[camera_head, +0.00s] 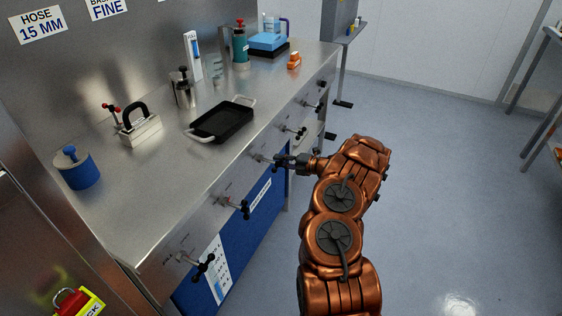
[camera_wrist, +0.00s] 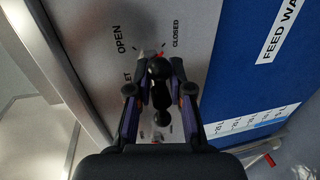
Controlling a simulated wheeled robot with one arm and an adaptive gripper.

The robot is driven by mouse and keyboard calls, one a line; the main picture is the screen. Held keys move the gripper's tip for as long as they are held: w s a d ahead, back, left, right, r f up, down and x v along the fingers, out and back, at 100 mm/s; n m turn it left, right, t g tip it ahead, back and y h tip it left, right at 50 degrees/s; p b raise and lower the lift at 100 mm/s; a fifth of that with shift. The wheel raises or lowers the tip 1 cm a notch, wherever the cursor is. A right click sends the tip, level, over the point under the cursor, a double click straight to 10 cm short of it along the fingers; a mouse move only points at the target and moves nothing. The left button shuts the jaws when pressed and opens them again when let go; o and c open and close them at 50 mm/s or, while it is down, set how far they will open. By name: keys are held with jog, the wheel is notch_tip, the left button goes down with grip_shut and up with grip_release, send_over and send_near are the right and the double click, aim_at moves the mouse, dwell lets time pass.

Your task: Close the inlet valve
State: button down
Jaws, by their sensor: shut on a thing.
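In the wrist view, a valve with a black knobbed handle (camera_wrist: 160,92) stands out from the steel front panel. The words OPEN and CLOSED are printed on the panel above it, and a partly hidden label ending in "LET" is at left. A small red mark shows between the two words, nearer CLOSED. My gripper (camera_wrist: 161,82) has one finger on each side of the handle and is shut on it. In the head view, my gripper (camera_head: 288,161) is at the bench front, on the middle valve, which it mostly hides.
Other black-handled valves (camera_head: 204,266) stick out along the steel bench front (camera_head: 225,185), on both sides of my gripper. A black tray (camera_head: 222,121), a blue pot (camera_head: 77,170) and other tools stand on top. The floor (camera_head: 440,180) right of my arm is clear.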

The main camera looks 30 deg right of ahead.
jog(key=shift+d+r, duration=0.1)
jog(key=shift+d, duration=0.1)
jog(key=c, duration=1.2)
grip_release()
jog(key=shift+a, duration=0.1)
jog(key=v, duration=1.2)
